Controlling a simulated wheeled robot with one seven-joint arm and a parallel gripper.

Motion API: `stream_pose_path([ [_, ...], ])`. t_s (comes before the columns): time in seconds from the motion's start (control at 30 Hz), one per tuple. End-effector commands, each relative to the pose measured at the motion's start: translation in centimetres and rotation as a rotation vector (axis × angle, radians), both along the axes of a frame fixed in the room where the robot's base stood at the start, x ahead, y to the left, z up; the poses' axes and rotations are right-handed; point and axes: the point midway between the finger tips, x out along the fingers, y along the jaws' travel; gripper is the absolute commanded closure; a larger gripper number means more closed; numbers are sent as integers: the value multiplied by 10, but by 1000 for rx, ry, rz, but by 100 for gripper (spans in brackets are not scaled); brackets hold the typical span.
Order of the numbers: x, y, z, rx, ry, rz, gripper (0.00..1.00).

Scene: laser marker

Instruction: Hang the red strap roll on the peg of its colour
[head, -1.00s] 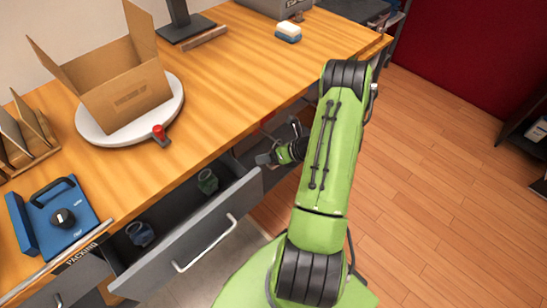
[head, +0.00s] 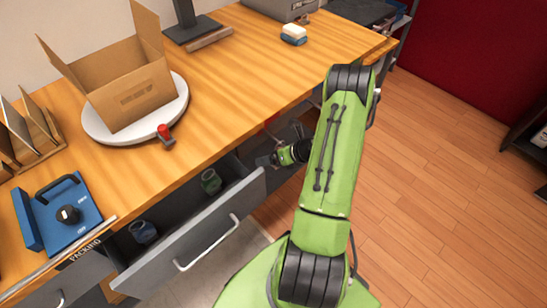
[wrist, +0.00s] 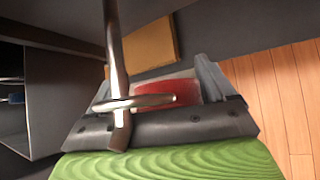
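My gripper (head: 264,160) is beside the far end of the open drawer in the head view, with no red roll visible at its tips. In the wrist view its fingers (wrist: 154,88) stand wide apart. A red surface with a pale edge (wrist: 152,91) shows between them; I cannot tell whether it is the red strap roll or whether it touches the fingers. A bent metal bar (wrist: 115,60) crosses in front of it. A small red patch (head: 272,119) shows under the desk edge in the head view. No coloured peg is clearly identifiable.
The wooden desk (head: 235,70) above carries a cardboard box (head: 135,92) on a round white turntable (head: 180,106) and a blue device (head: 65,215). Wooden floor (head: 430,190) is clear on the right.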

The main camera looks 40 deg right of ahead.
Motion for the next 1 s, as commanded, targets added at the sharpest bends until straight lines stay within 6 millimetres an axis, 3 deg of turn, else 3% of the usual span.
stream_pose_path([
  [0.03,16,1,12,-7,-49,7,9],
  [0.37,12,0,15,-8,-47,5,8],
  [0.47,0,-6,27,-8,-44,2,8],
  [0.8,-76,-34,84,-9,-24,-5,8],
  [1.0,-107,-44,105,-6,-15,-3,8],
])
